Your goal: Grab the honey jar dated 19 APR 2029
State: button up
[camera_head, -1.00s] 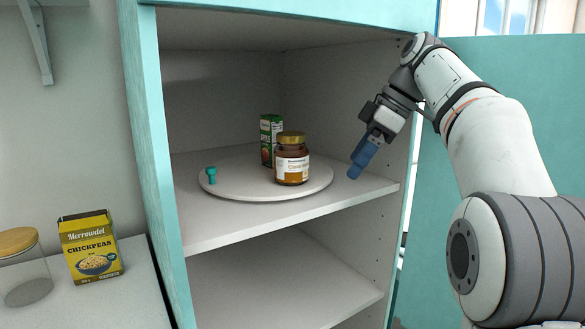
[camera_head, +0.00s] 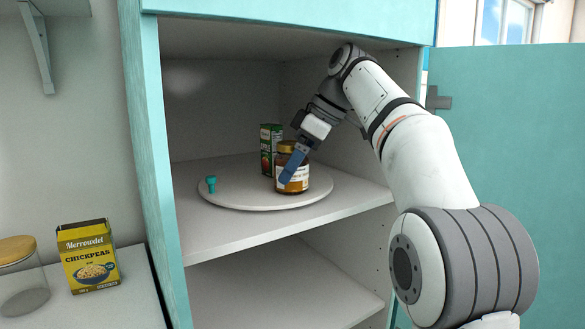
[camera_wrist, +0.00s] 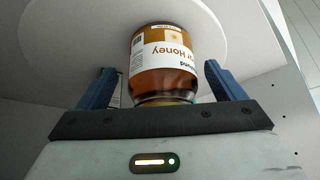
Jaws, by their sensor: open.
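An amber honey jar (camera_head: 297,181) with a gold lid and a white label stands upright on a round white turntable (camera_head: 228,199) on the cabinet shelf. In the wrist view the jar (camera_wrist: 160,67) appears upside down, and "Honey" can be read on its label; I cannot read a date. My gripper (camera_head: 290,172) has blue fingers and is at the jar. In the wrist view my gripper (camera_wrist: 157,88) is open, with one finger on each side of the jar and visible gaps between them.
A green carton (camera_head: 270,150) stands on the turntable behind the jar. A small teal knob (camera_head: 211,183) sticks up at its left rim. The cabinet's left side panel (camera_head: 148,150) borders the shelf. A chickpeas box (camera_head: 89,256) and a glass jar (camera_head: 20,277) stand outside on the counter.

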jog(key=shift+a+f, duration=0.1)
jog(key=shift+f, duration=0.2)
jog(key=shift+c, duration=0.4)
jog(key=c, duration=1.4)
